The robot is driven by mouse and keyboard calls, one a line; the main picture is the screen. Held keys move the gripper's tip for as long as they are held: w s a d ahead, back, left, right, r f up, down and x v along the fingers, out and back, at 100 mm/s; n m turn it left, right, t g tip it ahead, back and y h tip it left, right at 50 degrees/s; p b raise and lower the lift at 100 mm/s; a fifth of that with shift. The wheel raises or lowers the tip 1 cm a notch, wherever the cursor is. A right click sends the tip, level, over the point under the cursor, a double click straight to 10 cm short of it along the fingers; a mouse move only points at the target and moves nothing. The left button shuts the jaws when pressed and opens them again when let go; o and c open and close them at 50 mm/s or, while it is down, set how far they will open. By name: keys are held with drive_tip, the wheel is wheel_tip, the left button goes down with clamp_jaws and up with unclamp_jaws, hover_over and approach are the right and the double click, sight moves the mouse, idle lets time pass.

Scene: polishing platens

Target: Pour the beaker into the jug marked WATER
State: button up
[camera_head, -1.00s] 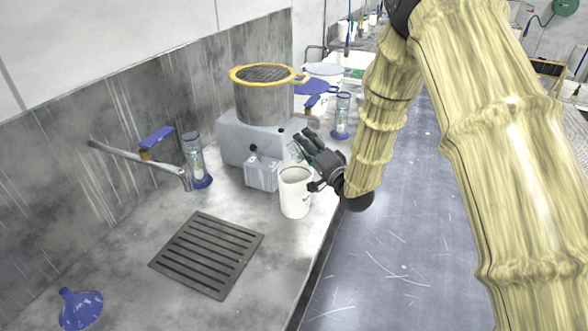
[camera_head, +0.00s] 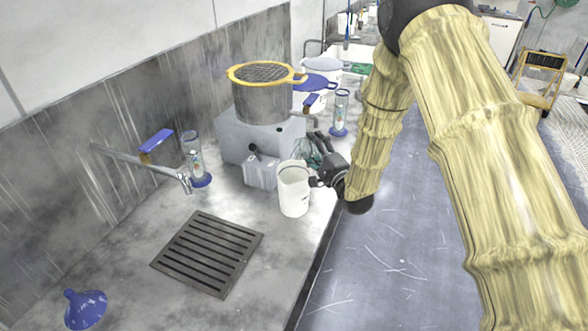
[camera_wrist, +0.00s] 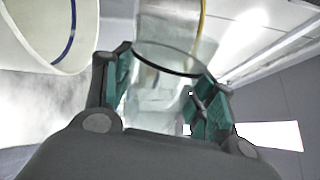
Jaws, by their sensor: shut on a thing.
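A white jug (camera_head: 293,192) stands upright on the counter near its front edge, with its open mouth up. My gripper (camera_head: 318,148) is just behind and to the right of the jug's rim. It is shut on a clear glass beaker (camera_wrist: 165,88), which fills the space between the teal finger pads in the wrist view. In the head view the beaker is hard to make out behind the fingers. The wrist view shows the jug's rim (camera_wrist: 72,45) at upper left, apart from the beaker. Any contents are unclear.
A grey machine (camera_head: 235,138) carries a steel pot with a yellow rim (camera_head: 262,100).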

drive_tip(key=shift+w+d+r+m+p, duration=0.15)
drive_tip(key=shift+w+r+m+p, duration=0.05)
drive_tip(key=shift+m+p, duration=0.15)
drive_tip(key=shift+w+d+r+m+p, duration=0.1)
drive_tip(key=shift+w+d+m+p, duration=0.2)
drive_tip(key=shift+d+m+p, duration=0.25)
drive_tip(key=shift+f+m+h+b, duration=0.3)
drive_tip(key=shift+f+m+b, duration=0.25)
drive_tip(key=shift+m, duration=0.45)
drive_tip(key=shift+r+m, duration=0.25)
drive_tip(key=shift+m, duration=0.65)
drive_tip(key=shift+r+m, duration=0.25)
drive_tip(key=shift+m, duration=0.65)
drive_tip(key=shift+w+f+m+h+b, duration=0.1)
drive_tip(key=shift+f+m+h+b, duration=0.4)
drive_tip(key=shift+m, duration=0.5)
drive_tip(key=shift+w+d+f+m+b, duration=0.3)
drive_tip(key=shift+d+f+m+b, duration=0.2)
drive_tip(key=shift+m+b, duration=0.4)
drive_tip(key=shift+w+d+f+m+b, duration=0.3)
drive_tip(key=shift+d+f+m+b, duration=0.15)
drive_tip(key=shift+m+b, duration=0.45)
wheel_tip(320, 180, down, 7)
drive_tip(key=w+d+m+b, duration=0.1)
drive_tip(key=m+b, duration=0.3)
drive_tip(key=b, duration=0.4)
drive_tip(key=shift+d+f+h, duration=0.15)
drive_tip(key=shift+d+h, duration=0.15)
drive_tip(key=shift+d, duration=0.05)
